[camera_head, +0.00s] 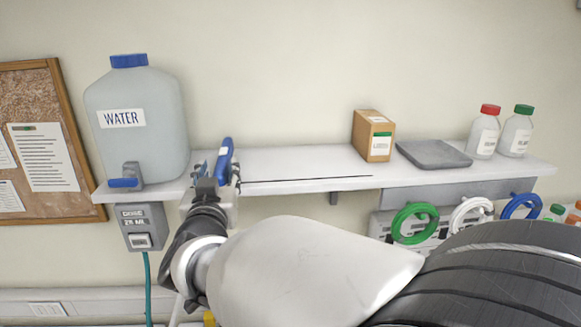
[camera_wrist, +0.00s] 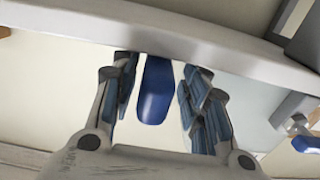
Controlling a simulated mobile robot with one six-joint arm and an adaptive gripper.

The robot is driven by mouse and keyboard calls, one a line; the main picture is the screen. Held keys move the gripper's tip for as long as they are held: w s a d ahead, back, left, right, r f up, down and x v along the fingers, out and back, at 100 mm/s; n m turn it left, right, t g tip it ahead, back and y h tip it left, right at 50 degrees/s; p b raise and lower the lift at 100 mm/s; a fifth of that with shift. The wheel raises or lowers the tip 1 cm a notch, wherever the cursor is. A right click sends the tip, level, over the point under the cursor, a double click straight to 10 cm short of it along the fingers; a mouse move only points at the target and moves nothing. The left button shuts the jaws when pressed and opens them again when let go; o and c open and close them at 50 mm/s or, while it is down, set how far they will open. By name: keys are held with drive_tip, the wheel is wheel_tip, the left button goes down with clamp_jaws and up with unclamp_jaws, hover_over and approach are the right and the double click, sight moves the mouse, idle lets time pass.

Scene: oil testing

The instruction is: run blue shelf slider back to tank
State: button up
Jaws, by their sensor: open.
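The blue slider (camera_head: 225,160) stands at the left end of a thin dark slot in the white shelf, leaning slightly. In the wrist view the slider (camera_wrist: 154,92) lies between my gripper's two fingers (camera_wrist: 158,72), with a gap on each side. My gripper (camera_head: 214,173) is open at the shelf's front edge, and my wrist hides the part of the shelf below it. The water tank (camera_head: 140,125), with a blue cap and a WATER label, stands on the shelf left of the slider, apart from it.
The slot (camera_head: 300,179) runs right along the shelf (camera_head: 290,161). A brown carton (camera_head: 374,136), a grey plate (camera_head: 433,154) and two bottles stand farther right. Coloured rings hang below.

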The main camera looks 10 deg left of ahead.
drive_tip(key=v, duration=1)
drive_tip(key=shift+s+d, duration=0.15)
drive_tip(key=shift+s, duration=0.2)
drive_tip(key=shift+r, duration=0.1)
